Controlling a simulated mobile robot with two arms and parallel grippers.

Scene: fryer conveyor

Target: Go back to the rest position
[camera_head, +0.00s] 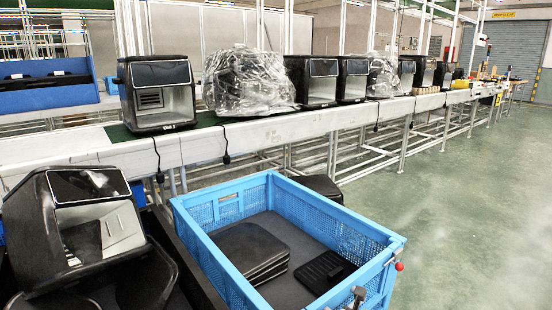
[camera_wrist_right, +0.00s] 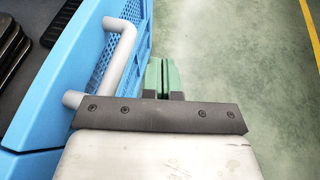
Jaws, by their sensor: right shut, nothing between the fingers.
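My right gripper (camera_wrist_right: 162,77) shows in the right wrist view as two green fingers side by side, shut and empty. It is beyond the dark edge of a pale metal plate, to the right of a grey tubular handle (camera_wrist_right: 123,50) on a blue crate. The fingers appear apart from the handle, with green floor behind them. Neither gripper can be made out in the head view, and my left gripper shows in no view.
A blue crate (camera_head: 325,207) in front holds a stack of dark panels (camera_head: 248,250) and a ribbed black tray (camera_head: 322,271). A black fryer housing (camera_head: 40,225) is at the left. A conveyor (camera_head: 280,128) with several housings runs behind. Green floor (camera_head: 470,210) at the right is clear.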

